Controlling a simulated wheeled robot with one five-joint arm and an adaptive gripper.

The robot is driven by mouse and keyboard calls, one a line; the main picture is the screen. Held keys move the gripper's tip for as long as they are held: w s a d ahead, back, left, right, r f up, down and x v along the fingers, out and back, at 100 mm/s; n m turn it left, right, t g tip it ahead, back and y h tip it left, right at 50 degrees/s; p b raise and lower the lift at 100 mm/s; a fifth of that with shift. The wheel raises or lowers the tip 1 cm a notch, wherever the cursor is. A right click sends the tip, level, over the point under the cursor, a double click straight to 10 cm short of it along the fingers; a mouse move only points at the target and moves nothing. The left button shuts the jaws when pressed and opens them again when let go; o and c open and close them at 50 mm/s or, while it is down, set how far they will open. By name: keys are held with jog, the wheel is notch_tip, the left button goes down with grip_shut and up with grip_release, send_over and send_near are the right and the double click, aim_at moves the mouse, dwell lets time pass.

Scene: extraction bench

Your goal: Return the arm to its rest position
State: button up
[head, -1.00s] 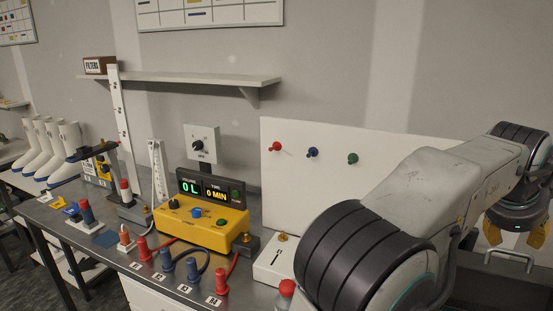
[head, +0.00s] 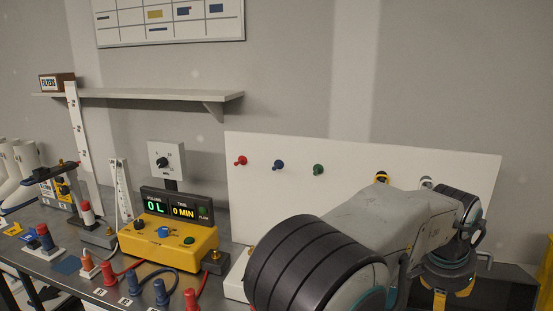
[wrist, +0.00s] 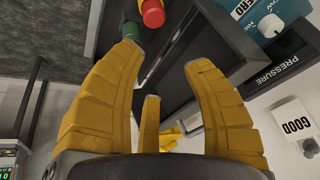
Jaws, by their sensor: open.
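My arm reaches across the lower right of the head view, its forearm pointing right and its wrist bent downward. My gripper (head: 450,288) hangs at the lower right of that view with yellow fingers, partly cut by the arm. In the wrist view my gripper (wrist: 165,62) shows its yellow fingers spread wide apart, open, with nothing held between them. A red knob (wrist: 153,12) and a green piece (wrist: 132,30) lie beyond the fingertips over a dark surface.
A yellow pump box (head: 168,240) with a lit display stands on the bench. A white pegboard (head: 370,160) with coloured knobs stands behind my arm. A shelf (head: 150,97) is on the wall. The wrist view shows a blue pressure unit (wrist: 265,20).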

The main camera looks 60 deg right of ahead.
jog(key=w+a+f+n+t+y, duration=0.1)
jog(key=w+a+f+n, duration=0.25)
jog(key=w+a, duration=0.4)
jog(key=w+a+f+n+t, duration=0.15)
jog(key=w+a+n, duration=0.25)
jog(key=w, duration=0.7)
jog(key=w+a+f+n+y, duration=0.1)
jog(key=w+a+f+n, duration=0.3)
jog(key=w, duration=0.5)
jog(key=w+a+r+n+t, duration=0.1)
jog(key=w+a+n, duration=0.2)
jog(key=a, duration=0.4)
jog(key=w+a+r+n+t+y, duration=0.1)
jog(key=w+a+n, duration=0.3)
jog(key=a+n, duration=0.2)
jog(key=w+a+r+n+t+y, duration=0.1)
jog(key=w+a+n, duration=0.3)
jog(key=a, duration=0.6)
jog(key=shift+r+n, duration=0.15)
jog(key=shift+n, duration=0.6)
jog(key=shift+d+t, duration=0.15)
jog(key=shift+t, duration=0.1)
